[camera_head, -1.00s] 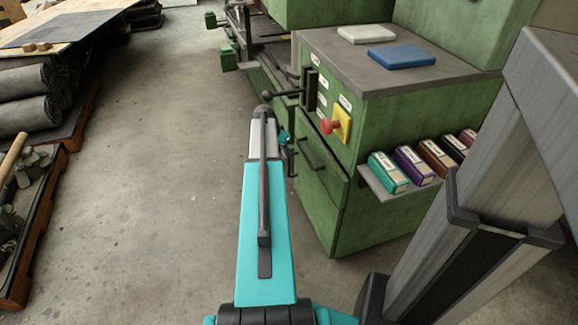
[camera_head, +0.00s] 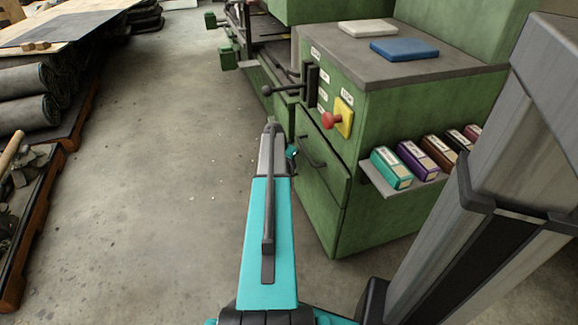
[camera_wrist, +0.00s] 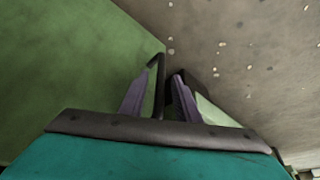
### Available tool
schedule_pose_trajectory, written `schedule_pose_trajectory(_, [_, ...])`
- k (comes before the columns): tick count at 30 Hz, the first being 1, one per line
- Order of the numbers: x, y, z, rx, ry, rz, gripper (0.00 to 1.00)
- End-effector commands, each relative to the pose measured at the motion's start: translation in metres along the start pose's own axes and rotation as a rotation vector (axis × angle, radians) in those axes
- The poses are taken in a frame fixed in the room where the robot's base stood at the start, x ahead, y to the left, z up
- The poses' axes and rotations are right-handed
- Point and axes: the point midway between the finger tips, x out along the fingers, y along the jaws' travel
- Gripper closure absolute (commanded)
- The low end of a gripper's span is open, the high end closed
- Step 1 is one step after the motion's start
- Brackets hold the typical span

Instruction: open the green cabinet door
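The green cabinet (camera_head: 390,120) stands right of my arm in the head view. Its green door (camera_head: 328,150) looks closed and carries a dark bar handle (camera_head: 311,152). In the wrist view, my gripper (camera_wrist: 165,73) has its two purple-padded fingers apart. A dark bar (camera_wrist: 159,85), seemingly a handle, runs between them with a visible gap on each side. A green panel (camera_wrist: 70,70) fills the left of that view. In the head view my arm hides most of the gripper; only a teal bit (camera_head: 291,153) shows, just left of the handle.
A shelf of several coloured boxes (camera_head: 392,168) juts out at right. Floor (camera_head: 160,200) is clear at left; dark rolls (camera_head: 25,112) lie beyond.

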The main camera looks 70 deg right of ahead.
Motion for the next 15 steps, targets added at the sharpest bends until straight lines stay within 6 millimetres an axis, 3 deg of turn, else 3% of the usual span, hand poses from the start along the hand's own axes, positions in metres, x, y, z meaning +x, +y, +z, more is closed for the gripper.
schedule_pose_trajectory(12, [0.0067,0.0004,0.0001,0.0,0.0,0.0,0.71])
schedule_pose_trajectory(15, [0.0066,0.0003,0.0001,0.0,0.0,0.0,0.86])
